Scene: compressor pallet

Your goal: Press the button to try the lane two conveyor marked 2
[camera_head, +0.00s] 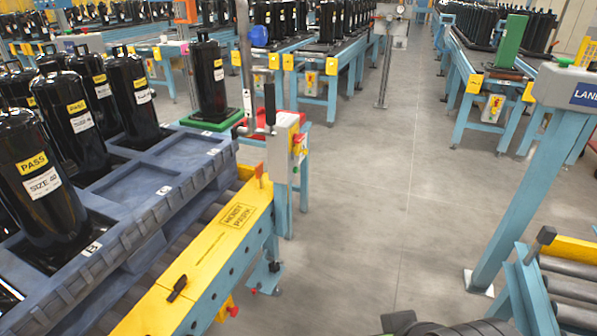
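A grey control box (567,84) on a blue slanted post stands at the right edge. Its blue sign (584,95) reads "LANE" and is cut off by the frame, so no number shows. A green button (564,61) sits on top of the box. Below it, part of a roller conveyor (570,290) with blue sides shows at the lower right; no 2 is visible on it. My gripper does not show clearly. A dark rounded shape at the bottom edge may be part of me.
A dark blue pallet (160,190) with black compressors (35,170) rests on rollers behind a yellow rail (205,255) at left. A small box (287,130) with red and green controls stands at its end. The grey floor (370,220) between is clear.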

